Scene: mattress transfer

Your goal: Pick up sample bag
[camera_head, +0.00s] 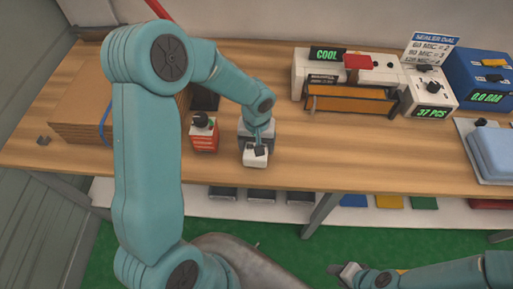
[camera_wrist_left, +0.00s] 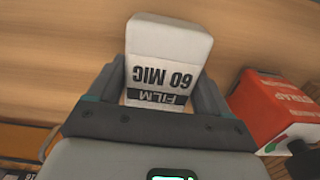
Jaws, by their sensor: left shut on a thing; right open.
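A white padded block printed "FILM 60 MIC" (camera_wrist_left: 165,50), which looks like the sample bag, sits between my left gripper's fingers (camera_wrist_left: 162,90) in the left wrist view. In the head view the white block (camera_head: 255,160) is near the table's front edge, with my left gripper (camera_head: 258,146) on it from above. The left gripper is shut on it. I cannot tell whether the block still touches the table. My right gripper (camera_head: 347,271) is open and empty, low in front of the table.
A red box with a black knob (camera_head: 203,137) stands just left of the white block; it also shows in the left wrist view (camera_wrist_left: 275,108). Brown flat stacks (camera_head: 75,105) lie left. The middle front is clear.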

